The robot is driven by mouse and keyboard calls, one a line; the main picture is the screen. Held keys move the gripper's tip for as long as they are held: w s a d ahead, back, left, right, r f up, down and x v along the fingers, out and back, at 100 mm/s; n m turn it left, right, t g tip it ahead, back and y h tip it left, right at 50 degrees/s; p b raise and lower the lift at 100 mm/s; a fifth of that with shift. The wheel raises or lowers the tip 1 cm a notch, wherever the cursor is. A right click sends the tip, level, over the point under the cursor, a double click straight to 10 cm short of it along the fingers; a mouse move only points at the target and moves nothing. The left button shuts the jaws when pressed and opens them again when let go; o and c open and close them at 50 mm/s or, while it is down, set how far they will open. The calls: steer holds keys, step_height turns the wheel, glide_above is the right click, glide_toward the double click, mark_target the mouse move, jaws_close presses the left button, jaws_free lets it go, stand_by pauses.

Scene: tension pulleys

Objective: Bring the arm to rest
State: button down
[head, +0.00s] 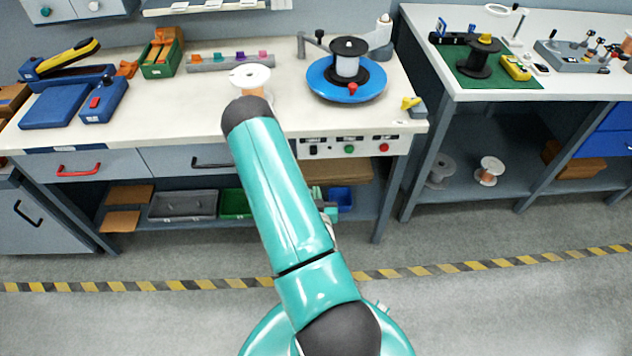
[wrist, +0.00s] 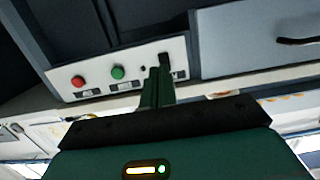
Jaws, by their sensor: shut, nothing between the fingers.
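My gripper (wrist: 159,76) shows in the wrist view as dark green fingers closed together, with nothing between them. Its tips overlap the picture of the bench's control panel (wrist: 98,76); I cannot tell the gap to it. In the head view my teal arm (head: 285,195) rises from the bottom, bent with its elbow over the front of the white bench. The arm hides most of what lies past the elbow, and the fingers are not clear there.
The white workbench (head: 180,110) holds a blue round turntable (head: 322,82) with a spool and, behind my elbow, a white-flanged spool (head: 250,76). A second bench (head: 560,90) stands right. Below is a shelf with bins (head: 183,205). The floor before the striped tape (head: 450,268) is clear.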

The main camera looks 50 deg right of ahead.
steer(key=shift+s+a+f, duration=0.1)
steer(key=shift+s+a, duration=0.3)
steer(key=shift+a, duration=0.05)
stand_by(0.3)
steer(key=w+a+r+y, duration=0.4)
steer(key=w+a+r, duration=0.1)
steer(key=w+r, duration=0.7)
steer(key=w+a+r+n+g+y, duration=0.1)
steer(key=w+a+r+n+y, duration=0.3)
steer(key=a+r, duration=0.65)
steer(key=s+a+r+n+g+y, duration=0.1)
steer(key=s+a+r+y, duration=0.15)
steer(key=a+r, duration=0.3)
steer(key=s+a+r+n+g+y, duration=0.1)
steer(key=s+a+r, duration=0.25)
steer(key=a, duration=0.35)
steer(key=s+a+r+n, duration=0.1)
steer(key=s+a+r, duration=0.1)
steer(key=s, duration=0.2)
steer(key=s+a+r+n+g, duration=0.1)
steer(key=s+a+r, duration=0.1)
steer(key=s, duration=0.3)
steer(key=s+a+r+n+g, duration=0.1)
steer(key=s+a+r, duration=0.1)
steer(key=s+r, duration=0.1)
steer(key=shift+s+a+r+n+y, duration=0.3)
steer(key=shift+s+n+y, duration=0.15)
steer(key=shift+s, duration=0.35)
